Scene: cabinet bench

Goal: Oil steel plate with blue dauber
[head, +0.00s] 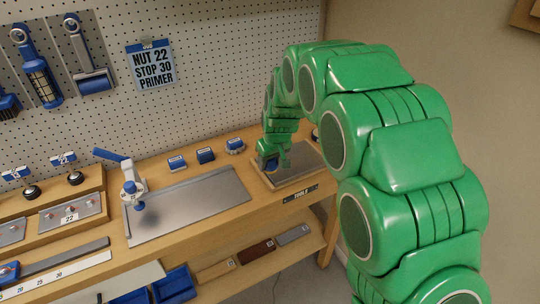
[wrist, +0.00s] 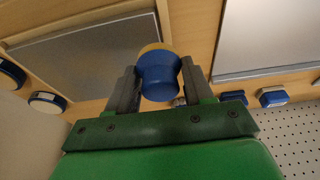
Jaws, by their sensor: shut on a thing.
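My gripper (head: 272,160) is shut on the blue dauber (wrist: 160,82), which has a yellow rim at its far end. In the wrist view the dauber sits between the two grey fingers. A grey steel plate (wrist: 85,62) lies in a wood-edged tray at the right end of the bench; it also shows in the head view (head: 298,157). The dauber is at the left side of this plate, near the tray edge. I cannot tell whether its pad touches the surface.
A larger metal sheet (head: 205,200) lies left of the tray, with a blue-handled clamp (head: 130,185) on its left side. Several blue-and-white blocks (head: 206,155) stand along the back. A pegboard (head: 200,60) with hanging tools and a note (head: 151,66) rises behind.

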